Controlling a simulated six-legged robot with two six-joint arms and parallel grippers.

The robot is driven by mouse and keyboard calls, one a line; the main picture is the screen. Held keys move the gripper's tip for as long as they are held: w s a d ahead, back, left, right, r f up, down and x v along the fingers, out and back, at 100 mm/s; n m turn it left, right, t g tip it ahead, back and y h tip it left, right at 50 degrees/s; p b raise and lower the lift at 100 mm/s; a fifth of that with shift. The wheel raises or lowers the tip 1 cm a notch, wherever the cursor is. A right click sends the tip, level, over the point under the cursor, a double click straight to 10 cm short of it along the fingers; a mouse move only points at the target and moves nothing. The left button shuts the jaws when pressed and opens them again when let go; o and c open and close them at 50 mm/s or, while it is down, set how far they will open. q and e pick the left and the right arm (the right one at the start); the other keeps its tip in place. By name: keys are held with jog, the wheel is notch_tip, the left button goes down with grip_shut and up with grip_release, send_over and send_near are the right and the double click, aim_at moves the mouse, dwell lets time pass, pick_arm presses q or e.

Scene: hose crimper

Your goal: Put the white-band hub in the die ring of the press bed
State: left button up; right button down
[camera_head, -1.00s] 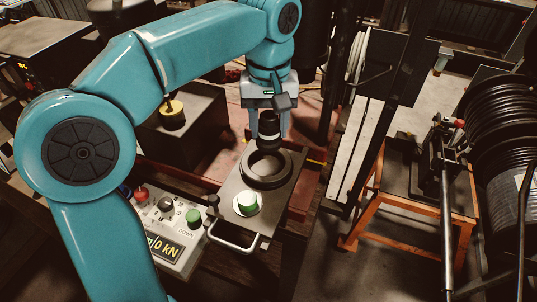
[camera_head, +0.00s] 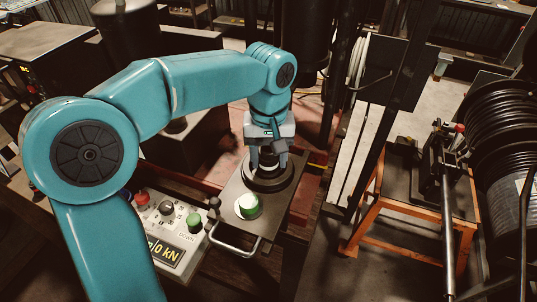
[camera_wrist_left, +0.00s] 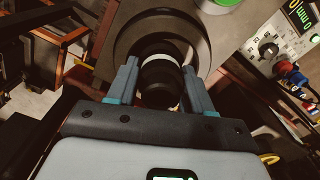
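The white-band hub (camera_head: 262,160) is a dark, upright cylinder. Its pale band (camera_wrist_left: 160,58) shows clearly in the left wrist view. The black die ring (camera_head: 270,186) lies on the grey press bed plate (camera_head: 236,187); the left wrist view shows the ring (camera_wrist_left: 124,42) around the hub's far end. The hub stands at the ring's opening; how deep it sits I cannot tell. My left gripper (camera_head: 268,153) points down over the ring, with its fingers (camera_wrist_left: 160,80) on both sides of the hub, seemingly closed on it. My right gripper is not in view.
A green-topped white piece (camera_head: 248,206) sits on the plate in front of the ring. A control box (camera_head: 170,230) with knobs and a kN display stands left of the plate. An orange-framed stand (camera_head: 410,213) and a black hose reel (camera_head: 505,150) stand at the right.

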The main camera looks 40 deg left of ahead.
pick_arm(q)
jog(key=shift+s+a, duration=0.1)
jog(key=shift+s, duration=0.15)
jog(key=shift+w, duration=0.2)
jog(key=shift+s, duration=0.15)
jog(key=shift+r, duration=0.6)
notch_tip(320, 180, up, 11)
jog(key=p, duration=0.1)
